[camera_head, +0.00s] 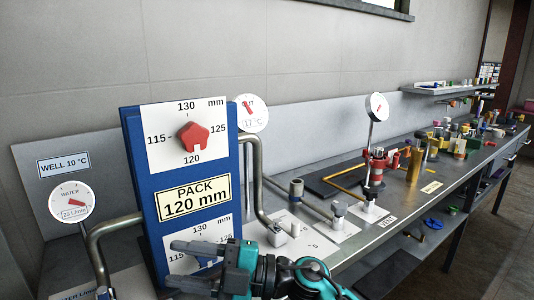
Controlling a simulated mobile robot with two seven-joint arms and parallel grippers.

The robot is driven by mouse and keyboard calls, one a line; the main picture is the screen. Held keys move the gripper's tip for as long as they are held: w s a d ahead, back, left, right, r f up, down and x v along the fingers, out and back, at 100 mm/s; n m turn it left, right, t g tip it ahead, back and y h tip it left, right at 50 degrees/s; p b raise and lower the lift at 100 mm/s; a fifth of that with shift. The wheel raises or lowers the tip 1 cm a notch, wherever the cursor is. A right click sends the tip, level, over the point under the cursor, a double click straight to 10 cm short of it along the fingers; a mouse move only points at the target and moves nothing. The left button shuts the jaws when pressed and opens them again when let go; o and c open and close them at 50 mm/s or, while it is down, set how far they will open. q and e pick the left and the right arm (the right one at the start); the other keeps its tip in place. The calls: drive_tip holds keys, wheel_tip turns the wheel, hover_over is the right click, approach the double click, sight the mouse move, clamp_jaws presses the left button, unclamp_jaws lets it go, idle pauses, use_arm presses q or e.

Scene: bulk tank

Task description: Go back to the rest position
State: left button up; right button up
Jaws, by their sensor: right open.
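My right gripper (176,264) is at the bottom centre, its teal and black arm coming in from the lower right. Its two dark fingers point left and stand apart, with nothing seen between them. They are in front of the lower dial plate (207,232) of a blue panel (133,168) and hide part of that plate. Whether they touch the panel I cannot tell. A red knob (194,137) sits on the panel's upper dial plate, above a label (195,197) reading "PACK 120 mm". My left gripper is not in view.
A long metal bench (440,192) runs back to the right, holding a red fitting with a gauge (376,106) and several small parts farther back. Bent grey pipes (110,226) flank the panel. A water gauge (71,201) stands at left. The floor at right looks clear.

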drive_tip(key=w+d+f+m+t+h+p, duration=0.1)
drive_tip(key=d+f+m+t+h, duration=0.35)
drive_tip(key=d+m+t, duration=0.45)
drive_tip(key=w+d+f+m+t+h, duration=0.2)
drive_tip(key=d+f+m+t+h, duration=0.2)
drive_tip(key=d+f+m+t, duration=0.5)
drive_tip(key=s+d+f+m+g+h, duration=0.7)
drive_tip(key=s+d+f+m+h, duration=0.2)
drive_tip(key=s+d+f, duration=0.3)
drive_tip(key=s+f+m, duration=0.1)
drive_tip(key=s+f, duration=0.2)
drive_tip(key=shift+s+f+p, duration=0.15)
drive_tip(key=shift+s+p, duration=0.2)
drive_tip(key=shift+h, duration=0.25)
